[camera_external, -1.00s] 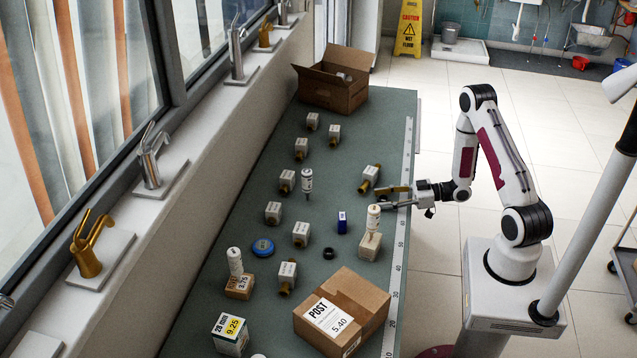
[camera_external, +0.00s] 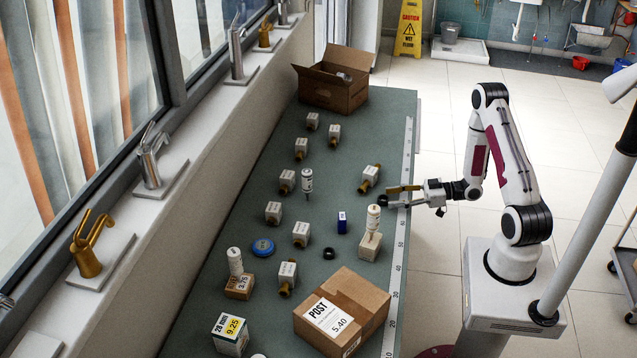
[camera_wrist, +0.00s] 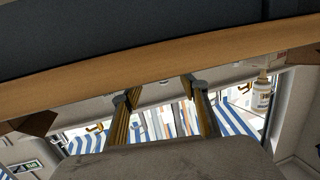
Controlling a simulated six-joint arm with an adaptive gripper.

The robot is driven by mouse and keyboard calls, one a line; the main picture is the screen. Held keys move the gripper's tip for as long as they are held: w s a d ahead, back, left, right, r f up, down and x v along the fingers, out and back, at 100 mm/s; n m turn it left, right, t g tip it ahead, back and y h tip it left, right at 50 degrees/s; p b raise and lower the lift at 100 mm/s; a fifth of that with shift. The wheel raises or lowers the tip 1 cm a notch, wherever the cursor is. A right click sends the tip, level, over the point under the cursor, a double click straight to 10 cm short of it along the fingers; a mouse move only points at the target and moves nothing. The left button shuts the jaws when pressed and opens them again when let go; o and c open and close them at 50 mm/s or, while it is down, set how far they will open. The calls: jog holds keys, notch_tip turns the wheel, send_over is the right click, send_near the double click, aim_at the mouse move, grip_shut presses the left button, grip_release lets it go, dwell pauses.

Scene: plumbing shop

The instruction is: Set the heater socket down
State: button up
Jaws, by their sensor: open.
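My gripper (camera_external: 405,196) is at the right edge of the green bench, its brass-coloured fingers reaching left over the edge. Its fingers are spread with nothing between them; they also show in the wrist view (camera_wrist: 160,94). No part is clearly labelled as the heater socket, and I cannot tell which it is. The nearest fitting is a white block with a brass end (camera_external: 370,178), on the bench just left of the fingers and apart from them. A white cylinder on a pale block (camera_external: 370,246) stands nearer the camera.
Several white fittings stand across the bench (camera_external: 342,283). A taped POST carton (camera_external: 345,310) sits at the near right; an open carton (camera_external: 331,82) sits at the far end. A blue box (camera_external: 342,222) and dark ring (camera_external: 328,253) lie mid-bench. A ruler strip runs along the right edge.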

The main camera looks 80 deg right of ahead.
jog(key=shift+v, duration=1.9)
jog(key=shift+o, duration=0.6)
